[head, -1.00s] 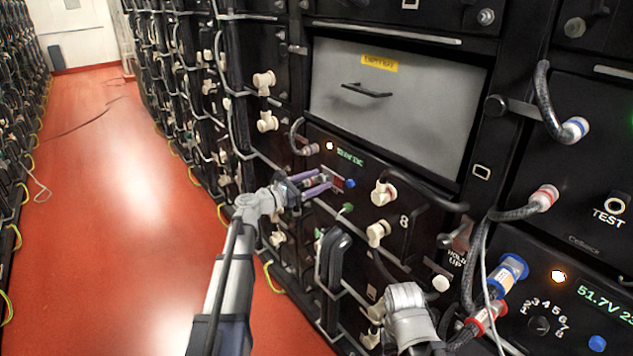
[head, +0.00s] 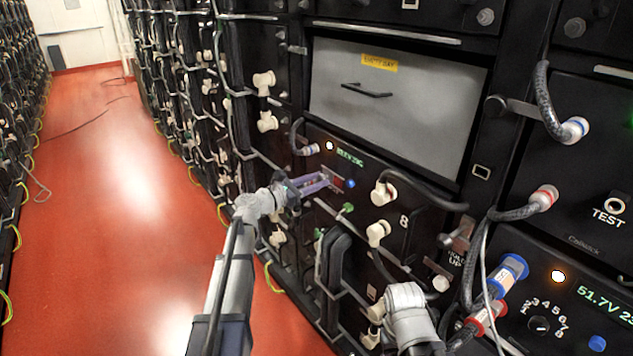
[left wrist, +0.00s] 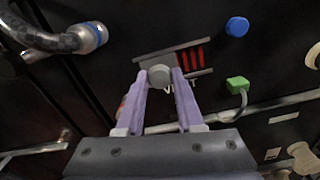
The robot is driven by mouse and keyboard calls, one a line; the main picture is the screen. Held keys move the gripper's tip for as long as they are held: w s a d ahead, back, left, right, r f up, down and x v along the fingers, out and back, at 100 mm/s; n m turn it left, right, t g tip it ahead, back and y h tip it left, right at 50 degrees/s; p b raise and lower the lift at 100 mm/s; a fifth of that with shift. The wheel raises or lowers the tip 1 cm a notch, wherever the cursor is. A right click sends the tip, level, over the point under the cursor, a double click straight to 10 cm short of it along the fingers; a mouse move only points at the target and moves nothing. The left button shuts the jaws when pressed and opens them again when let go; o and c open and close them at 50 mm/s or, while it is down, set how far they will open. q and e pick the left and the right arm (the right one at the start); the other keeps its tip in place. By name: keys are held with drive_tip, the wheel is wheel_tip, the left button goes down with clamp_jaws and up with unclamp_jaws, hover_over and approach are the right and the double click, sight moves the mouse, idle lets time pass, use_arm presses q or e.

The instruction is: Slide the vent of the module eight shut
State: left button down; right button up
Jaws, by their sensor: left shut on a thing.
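Module eight is the black front (head: 390,258) marked "8", below the grey empty-bay panel. Its vent (left wrist: 190,57) has a metal-railed slot with red bars bare to the right of a grey round knob (left wrist: 158,75). The vent also shows in the head view (head: 338,182), partly behind my fingers. My left gripper (head: 326,180) has its purple fingers shut on the knob, one on each side, in the left wrist view (left wrist: 160,84). The fingers hide part of the "VENT" lettering. My right gripper is not visible; only my right arm's pale link shows at the bottom.
A blue button (left wrist: 237,27) and a green plug (left wrist: 237,84) with a cable sit right of the vent. A braided cable end (left wrist: 92,38) is at upper left. Cream connectors (head: 383,193) stick out of module eight.

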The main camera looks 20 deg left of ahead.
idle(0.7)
use_arm(q)
drive_tip(key=s+d, duration=0.3)
drive_tip(key=shift+d, duration=0.3)
drive_tip(key=c, duration=0.5)
unclamp_jaws()
drive_tip(key=shift+w, duration=0.1)
drive_tip(key=shift+c, duration=0.2)
approach(338, 182)
drive_tip(key=shift+v, duration=1.15)
